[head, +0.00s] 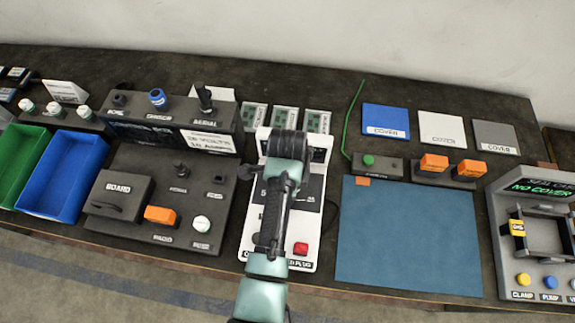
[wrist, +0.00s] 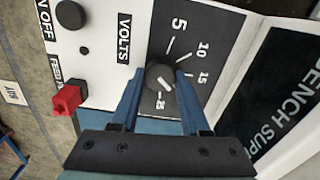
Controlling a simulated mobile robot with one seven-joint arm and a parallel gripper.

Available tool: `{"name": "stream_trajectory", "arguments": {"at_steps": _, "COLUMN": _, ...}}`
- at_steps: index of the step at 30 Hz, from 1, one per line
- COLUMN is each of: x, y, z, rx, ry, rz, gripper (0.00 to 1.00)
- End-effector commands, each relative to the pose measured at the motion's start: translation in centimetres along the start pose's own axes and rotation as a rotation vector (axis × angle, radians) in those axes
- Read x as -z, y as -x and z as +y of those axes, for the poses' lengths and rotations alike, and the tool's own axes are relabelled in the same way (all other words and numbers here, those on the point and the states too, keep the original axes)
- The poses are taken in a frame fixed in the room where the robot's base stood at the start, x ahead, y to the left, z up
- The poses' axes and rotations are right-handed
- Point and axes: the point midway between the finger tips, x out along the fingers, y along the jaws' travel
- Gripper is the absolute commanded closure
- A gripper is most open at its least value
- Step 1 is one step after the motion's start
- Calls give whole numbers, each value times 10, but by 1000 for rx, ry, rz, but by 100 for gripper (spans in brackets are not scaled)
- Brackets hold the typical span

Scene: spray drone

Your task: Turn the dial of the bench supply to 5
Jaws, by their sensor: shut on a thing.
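The bench supply (head: 310,220) is a white unit with a dark display face; my arm covers much of it in the head view. In the wrist view its panel (wrist: 225,18) shows a VOLTS scale with 5, 10, 15 and 25 visible. The round black dial (wrist: 156,72) sits between the blue fingers of my gripper (wrist: 160,77), which is shut on it. A short white mark on the dial points down and right in the picture, between 15 and 25; one finger hides the scale there. The head view hides the fingertips and dial.
A dark control box (head: 160,205) stands left of the supply. A blue mat (head: 405,240) lies right of it, bare except for an orange tag. A cover fixture (head: 540,245) stands far right.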

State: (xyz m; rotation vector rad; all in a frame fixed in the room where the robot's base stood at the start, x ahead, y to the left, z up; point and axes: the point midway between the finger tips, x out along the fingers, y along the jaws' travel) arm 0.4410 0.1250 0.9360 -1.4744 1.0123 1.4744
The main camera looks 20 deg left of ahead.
Motion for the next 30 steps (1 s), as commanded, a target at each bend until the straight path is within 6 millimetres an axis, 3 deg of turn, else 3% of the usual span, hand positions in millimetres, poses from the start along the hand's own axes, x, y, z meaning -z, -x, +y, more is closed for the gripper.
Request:
{"name": "stream_trajectory", "arguments": {"at_steps": 11, "x": 1, "y": 2, "z": 0, "rx": -3, "ry": 87, "rz": 0, "gripper": 100}}
{"name": "stream_trajectory", "arguments": {"at_steps": 30, "x": 0, "y": 3, "z": -2, "rx": -2, "ry": 649, "rz": -1, "gripper": 100}}
